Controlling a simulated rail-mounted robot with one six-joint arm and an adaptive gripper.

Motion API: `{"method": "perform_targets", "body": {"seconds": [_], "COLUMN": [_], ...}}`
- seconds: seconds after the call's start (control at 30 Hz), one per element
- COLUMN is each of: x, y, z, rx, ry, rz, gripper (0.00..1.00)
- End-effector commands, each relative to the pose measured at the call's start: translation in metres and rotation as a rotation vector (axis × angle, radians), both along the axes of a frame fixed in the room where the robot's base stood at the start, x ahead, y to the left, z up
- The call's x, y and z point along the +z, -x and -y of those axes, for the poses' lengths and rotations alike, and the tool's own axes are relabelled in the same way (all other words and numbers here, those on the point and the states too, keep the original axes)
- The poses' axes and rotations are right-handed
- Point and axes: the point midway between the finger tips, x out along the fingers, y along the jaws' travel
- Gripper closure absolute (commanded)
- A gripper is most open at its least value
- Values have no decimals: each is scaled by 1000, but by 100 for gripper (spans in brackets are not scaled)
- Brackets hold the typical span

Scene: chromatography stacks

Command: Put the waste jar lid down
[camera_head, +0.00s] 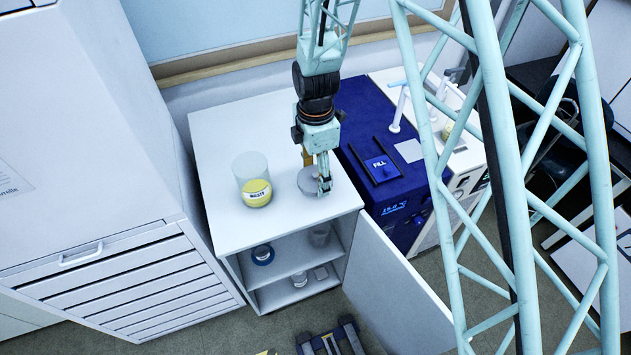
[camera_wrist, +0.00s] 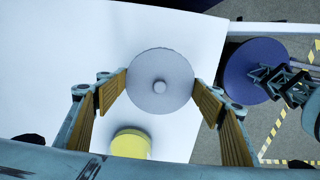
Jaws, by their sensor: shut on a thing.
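The waste jar lid (camera_head: 309,181) is a flat grey disc. In the wrist view the lid (camera_wrist: 160,92) shows a small round knob in its middle. My gripper (camera_head: 323,184) points down over the cabinet top, its fingers shut on opposite edges of the lid; the yellow-padded fingers also show in the wrist view. I cannot tell whether the lid touches the white surface or hangs just above it. The waste jar (camera_head: 254,186), clear with yellow contents and a label, stands upright and uncovered to the left of the lid. A yellow round shape, probably the jar (camera_wrist: 130,143), shows in the wrist view.
The white cabinet top (camera_head: 225,130) has free room behind and in front of the jar. The cabinet door (camera_head: 390,285) hangs open, showing shelves with small items. A blue machine (camera_head: 385,165) marked FILL stands right. A tall drawer unit (camera_head: 85,150) is at left.

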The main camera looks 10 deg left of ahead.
Motion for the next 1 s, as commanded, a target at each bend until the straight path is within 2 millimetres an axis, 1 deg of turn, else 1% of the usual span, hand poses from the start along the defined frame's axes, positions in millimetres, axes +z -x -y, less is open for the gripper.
{"method": "perform_targets", "body": {"seconds": [0.33, 0.73, 1.0], "x": [-3, -32, -35], "y": [0, 1, 0], "z": [0, 0, 0], "rx": [0, 0, 0], "ry": [0, 1, 0], "rz": [0, -2, 0], "gripper": [46, 46, 46]}}
